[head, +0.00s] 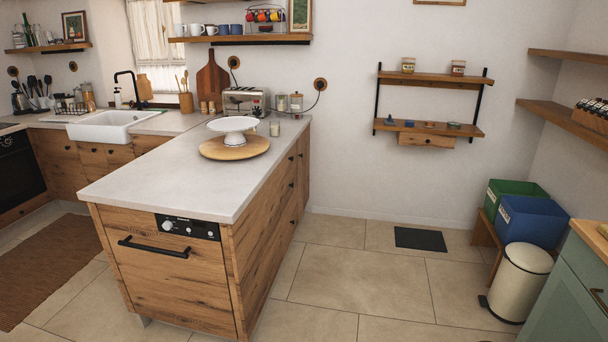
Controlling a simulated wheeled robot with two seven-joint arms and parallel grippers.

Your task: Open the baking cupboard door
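Neither of my grippers shows in the head view. No door is marked as the baking cupboard, so I cannot tell which one it is. The wooden counter unit (262,250) has fronts with small dark knobs along its right side, seen at a steep angle and looking shut. Its near end has a wooden panel (175,270) with a black bar handle and a control strip. A green cabinet (572,300) is cut off at the lower right and has a dark handle. Wooden cupboard doors (105,158) under the sink look shut.
A cake stand (234,128) on a round board and a toaster (246,100) stand on the counter. A cream bin (522,280), a blue crate (530,218) and a green crate (510,192) are at the right. The tiled floor (375,275) between is clear except for a dark mat (420,239).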

